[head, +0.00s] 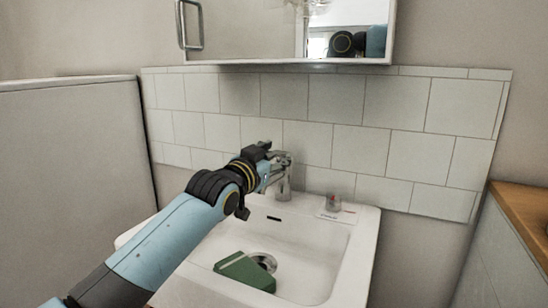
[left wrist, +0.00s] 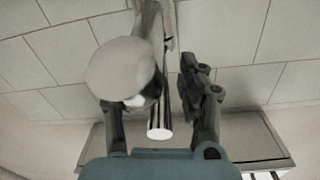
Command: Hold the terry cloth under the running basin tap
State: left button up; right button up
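The green terry cloth (head: 247,270), with a pale stripe, lies in the white basin (head: 335,262) beside the drain. The chrome tap (head: 284,182) stands at the back of the basin. I see no water stream. My left gripper (head: 268,158) is at the top of the tap, partly overlapping it. In the left wrist view its fingers (left wrist: 165,88) stand apart. A shiny chrome tap part (left wrist: 159,115) lies between them, and a pale rounded shape hides part of the left finger. I cannot tell whether they touch the tap. My right gripper is out of view.
A small clear item (head: 333,203) with red on it sits on the basin's back right rim. A mirror cabinet (head: 250,30) hangs above the tiles. A grey partition (head: 75,185) stands at left, a wooden-topped counter (head: 525,215) at right.

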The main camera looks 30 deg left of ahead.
pick_arm(q)
grip_shut()
dwell(0.3)
jog(key=r+g+p, duration=0.1)
jog(key=p, duration=0.3)
jog(key=shift+r, duration=0.2)
jog(key=shift+w+f+p, duration=0.1)
jog(key=shift+f+p, duration=0.05)
jog(key=shift+p, duration=0.15)
jog(key=shift+f, duration=0.15)
grip_release()
